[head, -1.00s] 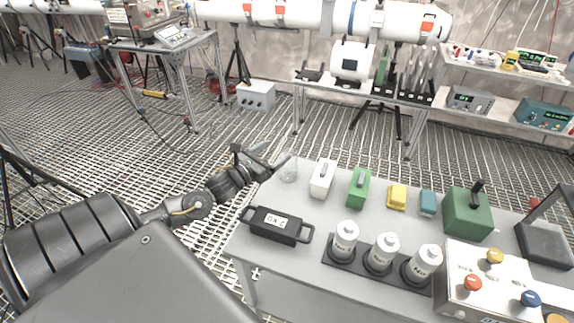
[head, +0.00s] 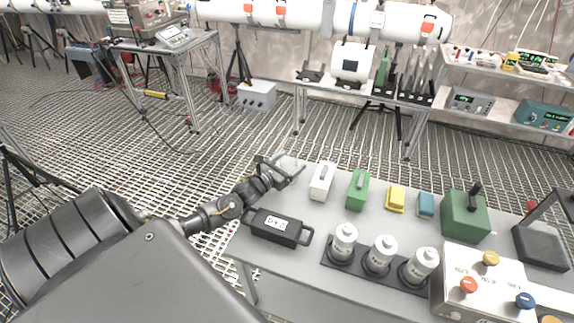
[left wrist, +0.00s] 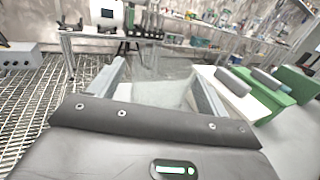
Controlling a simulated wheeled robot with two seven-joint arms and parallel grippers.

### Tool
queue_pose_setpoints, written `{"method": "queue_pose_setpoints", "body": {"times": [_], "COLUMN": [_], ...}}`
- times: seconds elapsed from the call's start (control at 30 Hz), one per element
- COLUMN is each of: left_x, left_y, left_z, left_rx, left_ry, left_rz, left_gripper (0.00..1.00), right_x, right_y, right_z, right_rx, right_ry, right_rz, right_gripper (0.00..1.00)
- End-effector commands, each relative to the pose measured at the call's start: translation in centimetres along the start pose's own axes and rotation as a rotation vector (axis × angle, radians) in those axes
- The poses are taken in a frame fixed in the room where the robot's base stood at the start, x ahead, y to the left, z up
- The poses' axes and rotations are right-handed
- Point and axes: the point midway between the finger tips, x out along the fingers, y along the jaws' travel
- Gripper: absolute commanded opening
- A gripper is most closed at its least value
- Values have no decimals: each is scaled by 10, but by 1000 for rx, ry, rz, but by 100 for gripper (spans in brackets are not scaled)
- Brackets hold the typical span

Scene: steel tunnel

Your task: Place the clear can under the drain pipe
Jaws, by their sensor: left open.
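The clear can (head: 290,160) stands at the far left corner of the grey table (head: 335,225); it is see-through and hard to make out. My left gripper (head: 289,171) is open at the can in the head view. In the left wrist view its two fingers (left wrist: 155,88) lie on either side of the faint clear can (left wrist: 160,92); I cannot tell whether they touch it. I cannot pick out a drain pipe with certainty. My right gripper is not in view.
A white block (head: 321,181) and a green block (head: 357,190) stand just right of the left gripper. A black handled box (head: 276,227) lies nearer. Three white bottles (head: 380,254) stand in a black rack. A control box (head: 484,285) is at the right front.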

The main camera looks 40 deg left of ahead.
Motion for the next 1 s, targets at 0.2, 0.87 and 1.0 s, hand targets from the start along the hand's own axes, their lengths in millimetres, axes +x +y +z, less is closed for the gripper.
{"method": "queue_pose_setpoints", "body": {"times": [0.2,0.87,1.0], "left_x": [16,16,16], "left_y": [0,0,0], "left_z": [0,0,1], "left_rx": [-2,-1,0], "left_ry": [-1,0,-1], "left_rz": [-1,0,0], "left_gripper": [77,25,25], "right_x": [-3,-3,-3], "right_y": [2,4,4], "right_z": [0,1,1], "right_rx": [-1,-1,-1], "right_ry": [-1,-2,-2], "right_rz": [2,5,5], "right_gripper": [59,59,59]}}
